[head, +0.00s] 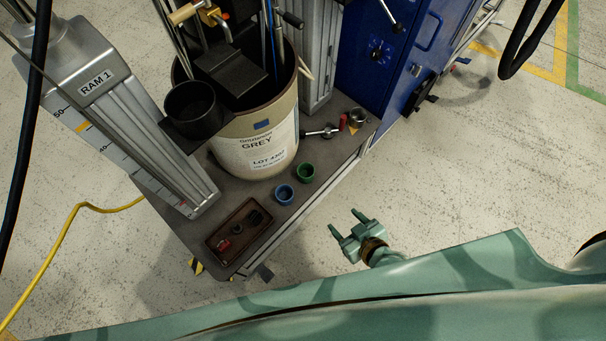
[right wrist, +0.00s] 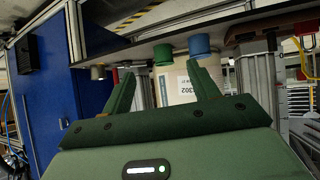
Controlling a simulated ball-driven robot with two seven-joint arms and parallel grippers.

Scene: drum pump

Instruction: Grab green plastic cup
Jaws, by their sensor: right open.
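The green plastic cup (head: 305,172) stands on the grey base plate (head: 316,188) near its front edge, in front of the large drum. In the right wrist view, which looks upside down, the green cup (right wrist: 163,55) shows between my fingertips, farther off. My right gripper (head: 346,223) is open and empty, off the plate's edge, to the lower right of the cup and apart from it. Its two green fingers (right wrist: 162,67) also show in the right wrist view. My left gripper is not in view.
A blue cup (head: 284,194) stands close to the green one at lower left. A brown tray (head: 222,245) with small parts lies further left. The cream drum (head: 240,150) rises behind. A valve handle (head: 322,132) and red piece (head: 342,122) lie to the right.

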